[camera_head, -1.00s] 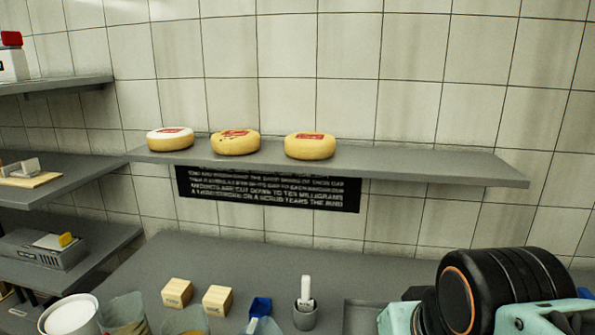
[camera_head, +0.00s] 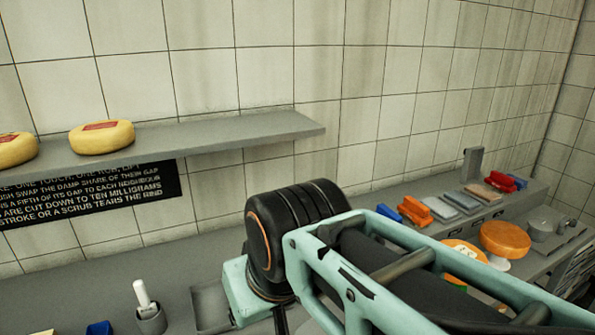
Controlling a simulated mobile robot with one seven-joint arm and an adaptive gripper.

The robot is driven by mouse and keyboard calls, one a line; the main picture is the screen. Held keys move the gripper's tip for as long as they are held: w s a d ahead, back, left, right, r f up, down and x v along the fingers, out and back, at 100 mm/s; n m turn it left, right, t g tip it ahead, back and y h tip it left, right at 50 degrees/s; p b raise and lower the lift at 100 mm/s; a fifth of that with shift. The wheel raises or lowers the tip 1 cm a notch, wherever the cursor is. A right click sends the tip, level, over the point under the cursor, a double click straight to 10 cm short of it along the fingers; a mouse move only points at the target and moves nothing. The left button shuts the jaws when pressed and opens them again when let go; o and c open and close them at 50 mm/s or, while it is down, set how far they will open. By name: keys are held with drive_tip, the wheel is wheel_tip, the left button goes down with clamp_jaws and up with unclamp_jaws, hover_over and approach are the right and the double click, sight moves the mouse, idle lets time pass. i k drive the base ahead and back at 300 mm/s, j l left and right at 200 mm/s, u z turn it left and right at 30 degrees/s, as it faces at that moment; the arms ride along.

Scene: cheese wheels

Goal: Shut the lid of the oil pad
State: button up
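A small blue object (camera_head: 99,328) shows at the bottom edge of the head view, on the grey worktop (camera_head: 75,287). It is mostly cut off by the frame. I cannot tell whether it is the oil pad, and no lid can be clearly made out on it. My mint-green arm with its dark joint crosses the lower middle and right. My gripper is outside the picture, so its distance from the blue object cannot be seen.
A grey cup (camera_head: 151,319) with a white-handled tool (camera_head: 142,295) stands right of the blue object, beside a shallow grey tray (camera_head: 207,308). A shelf (camera_head: 230,132) above holds yellow cheese wheels (camera_head: 101,137). Orange blocks (camera_head: 414,211) and an orange wheel (camera_head: 505,238) sit at right.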

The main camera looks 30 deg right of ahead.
sight(474, 155)
drive_tip(key=z, duration=2.15)
drive_tip(key=i+l, duration=0.75)
drive_tip(key=i, duration=0.15)
drive_tip(key=i+l, duration=0.75)
drive_tip(key=i+l+u, duration=0.15)
drive_tip(key=u, duration=0.2)
drive_tip(key=i+l+u, duration=0.3)
drive_tip(key=k+j, duration=0.05)
